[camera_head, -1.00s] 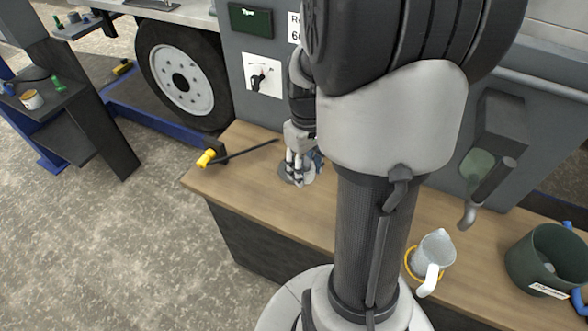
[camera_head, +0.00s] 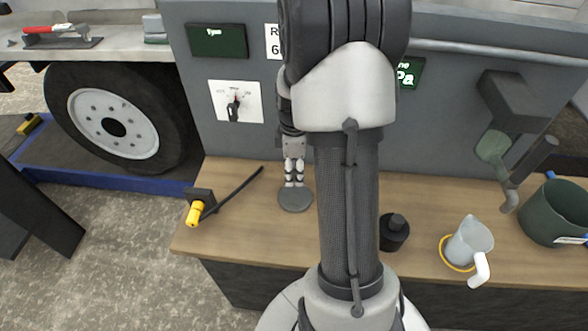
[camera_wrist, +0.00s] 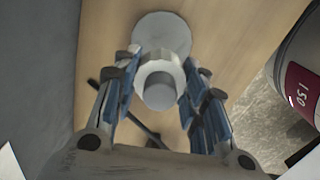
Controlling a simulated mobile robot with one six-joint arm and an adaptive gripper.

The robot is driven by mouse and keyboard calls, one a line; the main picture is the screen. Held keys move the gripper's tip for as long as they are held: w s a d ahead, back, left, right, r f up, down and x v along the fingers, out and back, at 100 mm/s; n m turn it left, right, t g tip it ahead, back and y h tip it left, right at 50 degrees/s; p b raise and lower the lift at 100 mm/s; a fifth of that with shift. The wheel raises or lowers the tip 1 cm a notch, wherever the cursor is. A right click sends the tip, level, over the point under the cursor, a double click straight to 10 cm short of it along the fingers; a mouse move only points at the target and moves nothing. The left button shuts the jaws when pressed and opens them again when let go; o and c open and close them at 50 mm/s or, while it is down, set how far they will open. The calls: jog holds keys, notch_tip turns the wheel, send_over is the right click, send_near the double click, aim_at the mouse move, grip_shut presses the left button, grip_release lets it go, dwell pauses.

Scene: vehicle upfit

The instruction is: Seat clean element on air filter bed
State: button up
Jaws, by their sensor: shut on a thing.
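My gripper (camera_head: 294,183) points down over the bench, just above a flat grey disc (camera_head: 295,200) that may be the air filter bed. In the wrist view my gripper (camera_wrist: 161,72) is shut on a pale ringed piece (camera_wrist: 159,67) with a grey round knob, which I take for the clean element. The disc also shows in the wrist view (camera_wrist: 163,30), just past the held piece. I cannot tell whether the piece touches the disc. The fingers hide most of the piece in the head view.
A yellow-ended tool with a black rod (camera_head: 195,213) lies to the left on the wooden bench (camera_head: 240,225). A grey panel (camera_head: 215,140) rises behind.

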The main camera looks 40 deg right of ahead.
jog(key=shift+s+d+r, duration=0.1)
jog(key=shift+s, duration=0.15)
jog(key=b, duration=0.2)
send_over(295, 196)
jog(key=shift+f, duration=2.05)
jog(key=shift+f+b, duration=1.45)
jog(key=shift+f, duration=1)
dwell(3.0)
